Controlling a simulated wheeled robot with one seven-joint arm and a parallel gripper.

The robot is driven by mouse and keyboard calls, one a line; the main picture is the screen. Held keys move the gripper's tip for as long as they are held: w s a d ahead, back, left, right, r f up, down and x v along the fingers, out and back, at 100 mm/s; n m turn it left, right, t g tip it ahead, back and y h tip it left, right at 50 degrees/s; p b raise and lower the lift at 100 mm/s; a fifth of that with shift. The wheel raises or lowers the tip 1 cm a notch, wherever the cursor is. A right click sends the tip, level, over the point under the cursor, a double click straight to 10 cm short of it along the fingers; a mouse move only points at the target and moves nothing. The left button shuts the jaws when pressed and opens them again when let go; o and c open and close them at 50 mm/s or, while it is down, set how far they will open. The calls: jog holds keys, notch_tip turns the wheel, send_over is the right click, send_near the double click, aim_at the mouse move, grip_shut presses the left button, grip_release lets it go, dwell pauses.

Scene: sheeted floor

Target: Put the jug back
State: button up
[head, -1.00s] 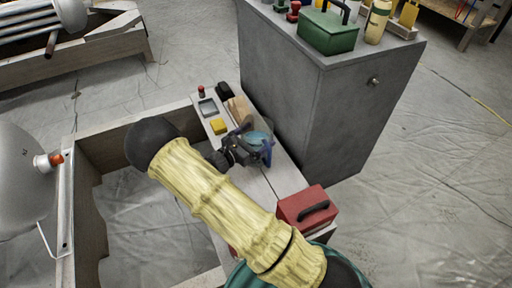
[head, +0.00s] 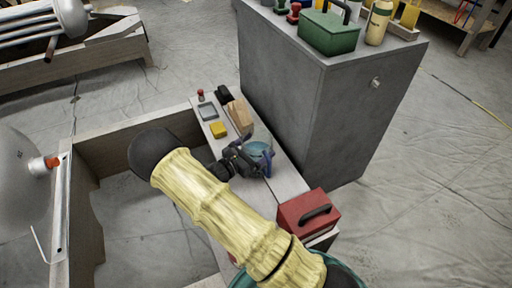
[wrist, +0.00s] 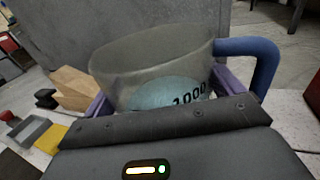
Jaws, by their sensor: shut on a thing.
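The jug (wrist: 150,72) is a clear measuring jug with a blue handle, a teal patch and dark digits. It fills the middle of the wrist view, upright or nearly so. My gripper (wrist: 165,105) is shut on it, with a purple finger at each side of its body. My arm hides part of the bench. I cannot tell whether the jug's base touches the bench.
A tall grey cabinet (head: 315,100) rises close behind, with a green box (head: 330,33) on top.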

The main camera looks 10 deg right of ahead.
jog(key=o, duration=1.4)
jog(key=shift+o, duration=0.2)
jog(key=shift+r, duration=0.1)
jog(key=shift+a+r, duration=0.15)
jog(key=p+v, duration=0.6)
jog(key=v, duration=0.5)
jog(key=shift+s+a, duration=0.25)
jog(key=shift+a, duration=0.05)
